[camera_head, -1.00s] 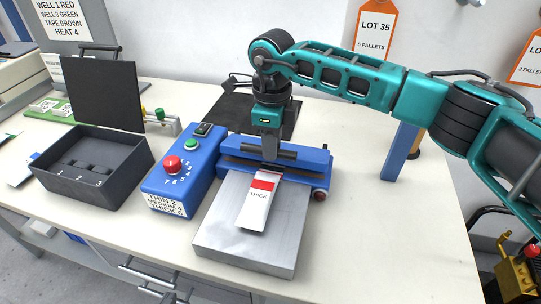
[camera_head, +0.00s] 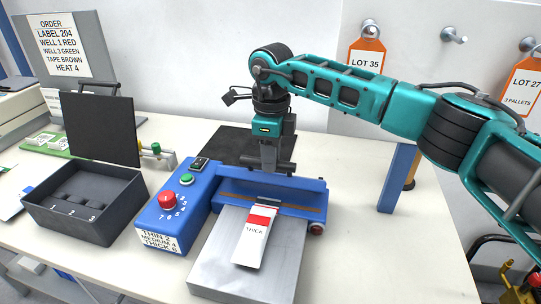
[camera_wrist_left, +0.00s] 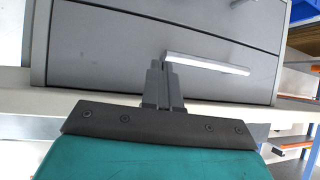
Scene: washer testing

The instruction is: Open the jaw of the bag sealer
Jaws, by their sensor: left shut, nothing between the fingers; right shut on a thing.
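The bag sealer is blue, with a control box (camera_head: 153,217) at its left and a jaw body (camera_head: 308,196) behind a metal plate (camera_head: 213,262). Its dark jaw bar (camera_head: 287,167) stands raised at the rear, above a brown strip. My right gripper (camera_head: 268,166) points down and is shut on this bar; the fingers hide part of it. A white bag marked THICK (camera_head: 252,244), with a red band, lies on the plate, its top end at the jaw. My left gripper (camera_wrist_left: 161,66) is shut and empty in the left wrist view; it is outside the head view.
A black open box (camera_head: 120,218) with numbered wells stands at the left. A dark mat (camera_head: 225,145) lies behind the sealer. A blue post (camera_head: 397,180) stands at the right. In the left wrist view, grey drawers (camera_wrist_left: 100,45) with a white handle (camera_wrist_left: 208,64) are close.

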